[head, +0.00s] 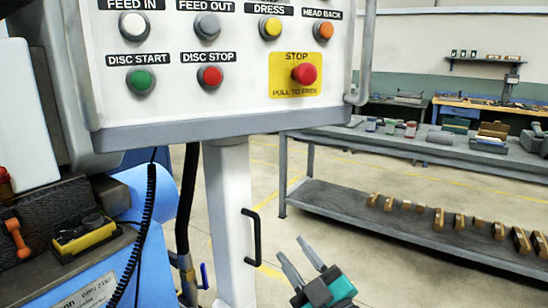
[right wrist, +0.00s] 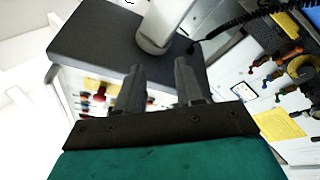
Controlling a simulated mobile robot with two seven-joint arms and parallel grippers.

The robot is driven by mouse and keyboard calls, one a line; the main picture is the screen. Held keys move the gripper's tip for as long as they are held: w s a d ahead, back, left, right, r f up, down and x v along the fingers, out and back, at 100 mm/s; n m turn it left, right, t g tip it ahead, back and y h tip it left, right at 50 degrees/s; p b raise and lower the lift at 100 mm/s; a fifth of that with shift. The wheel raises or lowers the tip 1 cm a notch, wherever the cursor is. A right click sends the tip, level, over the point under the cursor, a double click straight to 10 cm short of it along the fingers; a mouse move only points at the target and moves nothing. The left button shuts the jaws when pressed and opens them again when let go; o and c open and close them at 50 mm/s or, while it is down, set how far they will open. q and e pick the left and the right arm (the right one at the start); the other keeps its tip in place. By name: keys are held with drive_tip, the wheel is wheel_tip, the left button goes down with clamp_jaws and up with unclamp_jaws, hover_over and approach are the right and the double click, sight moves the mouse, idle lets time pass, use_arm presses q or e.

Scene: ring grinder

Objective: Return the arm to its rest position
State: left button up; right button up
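My right gripper (head: 290,239) shows at the bottom of the head view, to the right of the white control-panel post. Its two grey fingers stand apart with nothing between them, and its teal body is partly cut off by the lower edge. In the right wrist view, the same open gripper (right wrist: 158,62) points toward a grey panel back (right wrist: 100,38) and a pale post. My left gripper is not in view.
The control panel (head: 233,99), with coloured buttons, hangs on its white post (head: 229,220), which has a black handle. A grey bench (head: 420,145) stands at right, with several blocks on its lower shelf. A blue machine and black hoses stand at left.

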drive_tip(key=s+d+f+m+g+h, duration=0.4)
drive_tip(key=s+f, duration=0.6)
drive_tip(key=f, duration=0.3)
drive_tip(key=s+d+f+m+g+h, duration=0.3)
drive_tip(key=s+d+f+m+h, duration=0.2)
drive_tip(key=f, duration=0.8)
drive_tip(key=s+d+m, duration=0.2)
drive_tip(key=s+d, duration=0.2)
drive_tip(key=shift+s+d+f+g, duration=0.25)
drive_tip(key=shift+s+f+g, duration=0.15)
